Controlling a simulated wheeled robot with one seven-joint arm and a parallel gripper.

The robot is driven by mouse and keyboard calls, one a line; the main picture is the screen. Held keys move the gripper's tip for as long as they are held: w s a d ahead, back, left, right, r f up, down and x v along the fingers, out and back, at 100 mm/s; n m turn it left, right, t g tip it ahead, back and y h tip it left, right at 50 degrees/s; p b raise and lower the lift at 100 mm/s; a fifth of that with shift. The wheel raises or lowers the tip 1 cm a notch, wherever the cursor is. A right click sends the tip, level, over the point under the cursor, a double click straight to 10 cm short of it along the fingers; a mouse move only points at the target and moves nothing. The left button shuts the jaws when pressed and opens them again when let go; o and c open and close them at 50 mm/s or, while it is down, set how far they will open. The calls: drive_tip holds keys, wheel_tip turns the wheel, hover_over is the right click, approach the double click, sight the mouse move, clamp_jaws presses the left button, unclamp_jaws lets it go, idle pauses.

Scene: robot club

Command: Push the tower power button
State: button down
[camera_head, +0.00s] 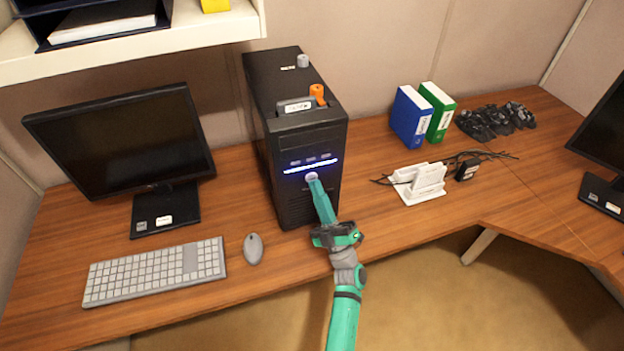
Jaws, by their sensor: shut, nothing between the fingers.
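A black computer tower (261,147) stands upright on the wooden desk. A lit blue-white strip (311,166) crosses its front. A round pale button (312,177) sits just below the strip. My gripper (315,183) is shut and empty, and its teal fingers reach up to the tower's front. The fingertips are at the lower edge of the button. I cannot tell whether they touch it or stop just short. The fingers and wrist hide part of the tower's lower front.
A monitor (122,140), keyboard (155,272) and grey mouse (253,249) are left of my arm. Small items, including an orange one (317,93), lie on the tower. Right are a white dock (420,183), binders (411,117) and cables. Bare desk (375,225) lies right of my gripper.

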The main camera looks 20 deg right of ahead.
drive_tip(key=shift+w, duration=0.45)
idle(0.4)
drive_tip(key=shift+s, duration=0.95)
drive_tip(key=shift+s, duration=0.1)
drive_tip(key=shift+s+d, duration=0.15)
drive_tip(key=shift+s, duration=2.75)
